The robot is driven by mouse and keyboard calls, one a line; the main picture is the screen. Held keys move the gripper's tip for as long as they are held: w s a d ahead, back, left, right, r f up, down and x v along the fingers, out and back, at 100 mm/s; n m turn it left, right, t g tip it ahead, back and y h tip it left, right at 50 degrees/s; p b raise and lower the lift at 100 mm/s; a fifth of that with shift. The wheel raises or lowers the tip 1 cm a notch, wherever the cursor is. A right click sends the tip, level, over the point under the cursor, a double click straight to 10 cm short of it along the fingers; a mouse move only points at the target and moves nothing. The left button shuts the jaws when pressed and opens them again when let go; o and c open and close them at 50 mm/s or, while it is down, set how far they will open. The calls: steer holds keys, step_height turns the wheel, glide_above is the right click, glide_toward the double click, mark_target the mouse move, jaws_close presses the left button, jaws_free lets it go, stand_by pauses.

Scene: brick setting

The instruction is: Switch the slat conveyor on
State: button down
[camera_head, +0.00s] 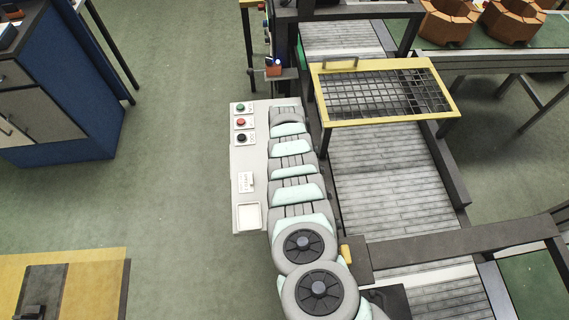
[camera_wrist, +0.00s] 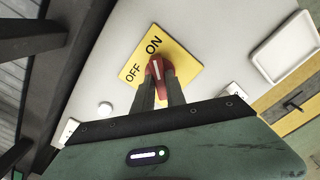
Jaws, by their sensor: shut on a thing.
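In the wrist view a red rotary knob (camera_wrist: 155,68) sits on a yellow plate (camera_wrist: 185,70) marked OFF and ON. My gripper (camera_wrist: 160,90) is shut on the red knob, one finger on each side. A white mark on the knob points up the picture, seemingly nearer ON than OFF, but the fingers partly cover it and I cannot be sure. The slat conveyor (camera_head: 385,170) runs under a yellow-framed mesh guard (camera_head: 385,121) in the head view. The knob and gripper are hidden there by my arm.
A white panel (camera_head: 248,165) beside the conveyor carries green (camera_head: 240,107), red (camera_head: 240,123) and black (camera_head: 241,138) buttons and a shallow white tray (camera_head: 249,216). A blue cabinet (camera_head: 75,75) stands at upper left. The green floor between is clear.

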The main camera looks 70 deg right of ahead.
steer(key=shift+m, duration=0.5)
stand_by(0.3)
steer(key=c, duration=1.4)
jaws_free()
steer(key=shift+o, duration=0.2)
step_height(320, 180, up, 11)
steer(key=p, duration=0.2)
steer(key=shift+f, duration=0.1)
